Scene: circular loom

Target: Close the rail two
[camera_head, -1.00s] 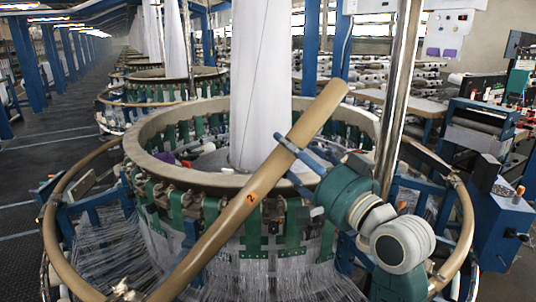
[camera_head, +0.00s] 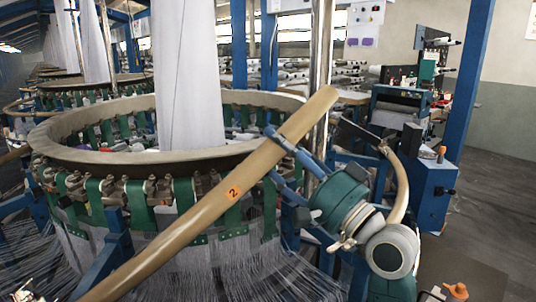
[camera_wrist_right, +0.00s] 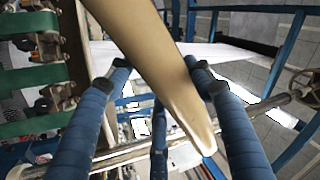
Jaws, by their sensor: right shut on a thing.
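Rail two (camera_head: 205,208), a long tan tube with an orange tag marked 2, slants across the front of the circular loom (camera_head: 70,143) in the head view. Its upper end is at the right and its lower end leaves the picture at bottom left. My right gripper (camera_head: 276,155), blue-fingered on a green wrist, is shut on the upper part of the rail. In the right wrist view the rail (camera_wrist_right: 150,50) passes between my right fingers (camera_wrist_right: 157,66), with its rounded end toward the lower right. My left gripper is out of view.
A fixed curved tan rail section (camera_head: 402,190) stands right of my right wrist. A chrome pole (camera_head: 319,75) rises behind the held rail. A blue machine box (camera_head: 433,190) stands at the right, with open floor (camera_head: 490,215) beside it.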

